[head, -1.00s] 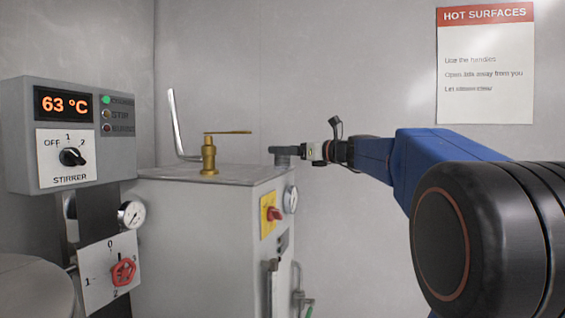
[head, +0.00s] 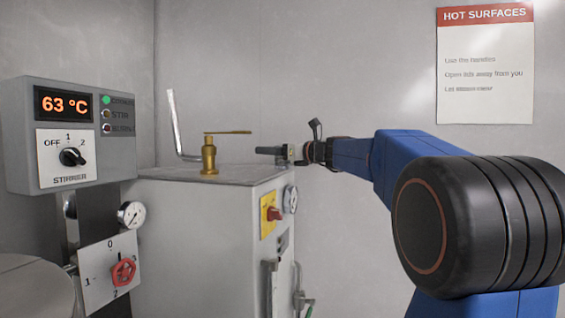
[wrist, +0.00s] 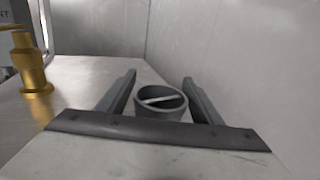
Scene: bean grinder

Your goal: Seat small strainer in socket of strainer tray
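A small grey round cup with a bar across its open top (wrist: 160,98) stands upright on the pale machine top in the wrist view. It may be the small strainer, but I cannot be sure. My gripper (wrist: 158,77) is open, with one finger on each side of this cup and narrow gaps showing. In the head view my gripper (head: 262,150) is level above the right back corner of the machine top, with a small grey piece (head: 282,161) just below it. I cannot make out the strainer tray or its socket in either view.
A brass fitting with a lever (head: 209,155) stands on the machine top (head: 235,175), left of my gripper. It also shows in the wrist view (wrist: 30,65). An upright metal bar (head: 176,120) rises behind it. The wall is close behind and to the right.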

